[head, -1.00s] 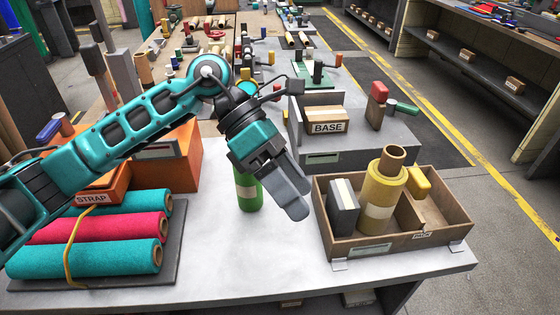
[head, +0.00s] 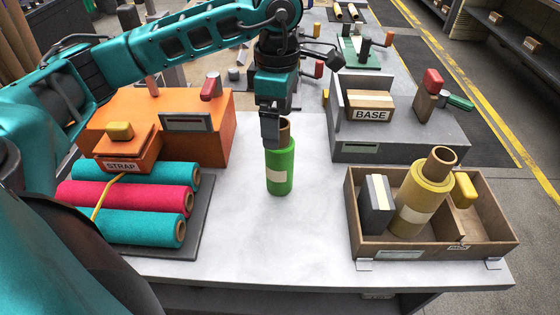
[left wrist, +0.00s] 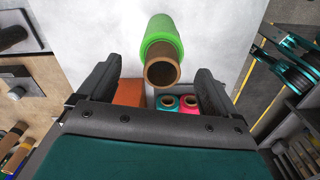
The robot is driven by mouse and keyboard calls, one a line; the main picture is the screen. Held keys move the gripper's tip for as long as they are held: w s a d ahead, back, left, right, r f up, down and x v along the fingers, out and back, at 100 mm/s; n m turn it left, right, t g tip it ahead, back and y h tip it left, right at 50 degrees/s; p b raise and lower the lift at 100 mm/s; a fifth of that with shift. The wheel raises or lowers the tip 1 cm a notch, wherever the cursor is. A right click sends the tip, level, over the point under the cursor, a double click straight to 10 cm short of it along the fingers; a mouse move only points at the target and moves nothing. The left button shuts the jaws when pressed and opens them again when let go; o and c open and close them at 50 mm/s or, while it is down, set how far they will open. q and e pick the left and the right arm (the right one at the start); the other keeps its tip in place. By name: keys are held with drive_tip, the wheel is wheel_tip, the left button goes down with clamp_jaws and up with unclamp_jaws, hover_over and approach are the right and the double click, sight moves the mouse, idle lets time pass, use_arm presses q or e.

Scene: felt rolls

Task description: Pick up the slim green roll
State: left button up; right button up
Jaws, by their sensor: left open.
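The slim green roll (head: 280,170) stands upright on the white tabletop, with a pale label band and a brown core showing at its top. In the left wrist view the green roll (left wrist: 160,35) is seen from above, its core end (left wrist: 162,72) facing the camera between the fingers. My left gripper (head: 271,140) points down at the roll's top in the head view, partly covering the core. In the left wrist view my left gripper's (left wrist: 158,88) two fingers are apart, with the core's end between them and gaps at both sides. My right gripper is not in view.
Teal and pink rolls (head: 130,196) lie strapped on a dark board at left, before an orange box (head: 205,145). A wooden tray (head: 400,250) at right holds a yellow roll (head: 420,195) and a dark block. A grey BASE unit (head: 385,148) stands behind. White table around the roll is clear.

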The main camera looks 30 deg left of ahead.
sight(280, 158)
use_arm(q)
drive_tip(key=shift+d+f, duration=0.2)
drive_tip(key=shift+f, duration=2.5)
drive_tip(key=c, duration=1.3)
drive_tip(key=shift+r, duration=0.2)
